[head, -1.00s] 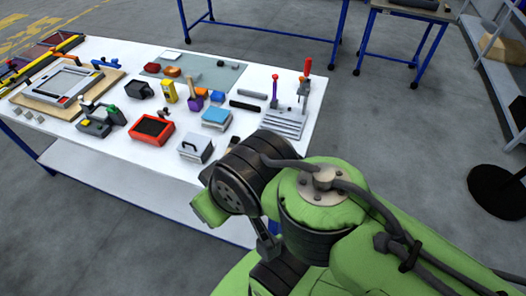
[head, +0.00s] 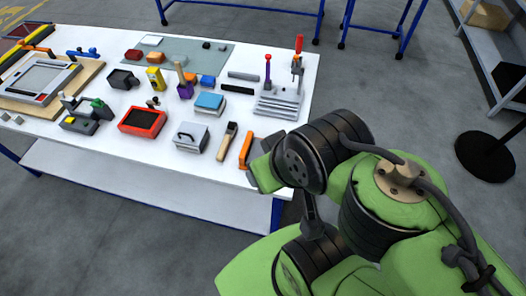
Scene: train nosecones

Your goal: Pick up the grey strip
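The grey strip (head: 243,76) is a short, thin bar lying flat on the white table (head: 150,175), toward its back right. It lies just behind a similar black strip (head: 237,89), left of the metal toggle-clamp fixture and right of a blue block. My green and black arm reaches in from the lower right, over the table's front right corner. My gripper itself cannot be made out; the arm links hide it or it is out of frame. The strip lies free, well apart from the visible arm.
Near the strip stand the clamp fixture (head: 280,103) with upright red and purple handles, and a blue-topped block (head: 209,104). A brush (head: 227,141) and an orange tool (head: 246,150) lie nearer the front edge. Several more tools fill the left side.

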